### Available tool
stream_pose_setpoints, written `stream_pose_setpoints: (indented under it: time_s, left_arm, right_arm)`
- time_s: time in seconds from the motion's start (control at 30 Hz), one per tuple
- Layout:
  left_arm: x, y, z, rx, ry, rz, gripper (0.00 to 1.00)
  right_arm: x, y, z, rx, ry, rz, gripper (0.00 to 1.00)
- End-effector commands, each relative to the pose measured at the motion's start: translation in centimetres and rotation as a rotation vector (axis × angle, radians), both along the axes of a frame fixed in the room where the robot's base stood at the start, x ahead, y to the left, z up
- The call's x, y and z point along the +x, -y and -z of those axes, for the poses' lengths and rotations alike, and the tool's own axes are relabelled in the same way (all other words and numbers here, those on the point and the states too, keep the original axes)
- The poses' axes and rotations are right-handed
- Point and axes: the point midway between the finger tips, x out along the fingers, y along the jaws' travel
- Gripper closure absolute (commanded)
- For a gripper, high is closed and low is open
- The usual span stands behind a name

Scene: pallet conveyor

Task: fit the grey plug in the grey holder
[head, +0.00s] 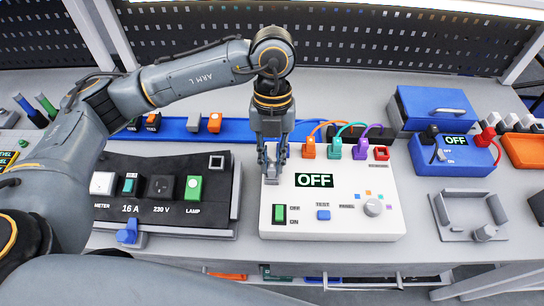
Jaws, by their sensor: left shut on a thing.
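My left gripper (272,165) points down over the upper left corner of the white panel (340,222). It is shut on a small grey piece, the grey plug (271,178), whose lower end shows between and below the fingertips. I cannot tell whether the plug is seated in the panel or just above it. A small grey block (193,123) stands on the blue rail (172,133) behind, left of the gripper; it may be the grey holder, but its opening is too small to make out. My right gripper is not in view.
Orange, teal and purple plugs with cables (336,148) and a red socket (381,153) line the panel's back edge, right of the gripper. A black socket board (160,215) lies left. A blue box (436,108) and a grey tray (437,205) stand right.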

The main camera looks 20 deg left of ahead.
Motion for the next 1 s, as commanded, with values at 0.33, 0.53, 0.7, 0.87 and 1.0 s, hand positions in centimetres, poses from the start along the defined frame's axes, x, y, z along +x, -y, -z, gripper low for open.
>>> stream_pose_setpoints:
  time_s: [0.33, 0.53, 0.7, 0.87, 1.0]
  left_arm:
    - [0.0, 0.0, 0.2, 0.0, 0.0, 0.0, 0.65]
    - [0.0, 0.0, 0.2, 0.0, 0.0, 0.0, 0.57]
    - [0.1, 0.0, 0.1, 0.0, 0.0, 0.0, 0.57]
    - [0.6, -0.1, -1.7, -0.001, 0.004, 0.0, 0.57]
    - [1.3, -0.3, -4.6, -0.002, 0.005, -0.001, 0.57]
  right_arm:
    - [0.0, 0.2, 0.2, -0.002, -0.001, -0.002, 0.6]
    - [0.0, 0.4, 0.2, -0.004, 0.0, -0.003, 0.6]
    - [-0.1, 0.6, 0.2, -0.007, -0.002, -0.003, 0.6]
    - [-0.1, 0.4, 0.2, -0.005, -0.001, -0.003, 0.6]
    - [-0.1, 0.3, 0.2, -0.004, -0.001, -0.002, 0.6]
